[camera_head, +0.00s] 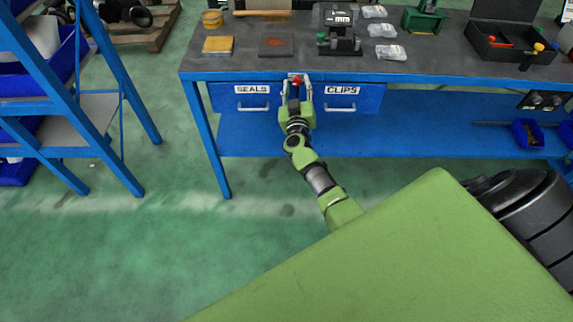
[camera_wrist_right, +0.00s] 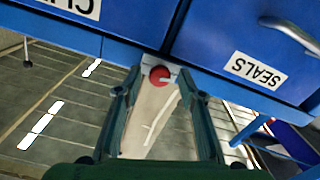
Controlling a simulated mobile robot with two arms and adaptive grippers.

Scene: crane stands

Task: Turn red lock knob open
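The red lock knob (camera_head: 297,78) is small and round, on a pale plate between the two blue drawers under the workbench top. It also shows in the right wrist view (camera_wrist_right: 159,74). The SEALS drawer (camera_head: 240,106) and the CLIPS drawer (camera_head: 350,108) look shut. My right gripper (camera_head: 296,86) reaches up to the bench front with its fingers spread, one on each side of the knob. In the right wrist view, gaps show between the fingers and the knob. I cannot tell which way the knob is turned. My left gripper is out of view.
The workbench top (camera_head: 400,65) holds clear bags, a black tool case (camera_head: 505,48) and a green vise (camera_head: 424,18). A blue ladder (camera_head: 85,130) stands to the left. Blue bins (camera_head: 527,133) sit on the lower shelf. The green floor in front of the bench is clear.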

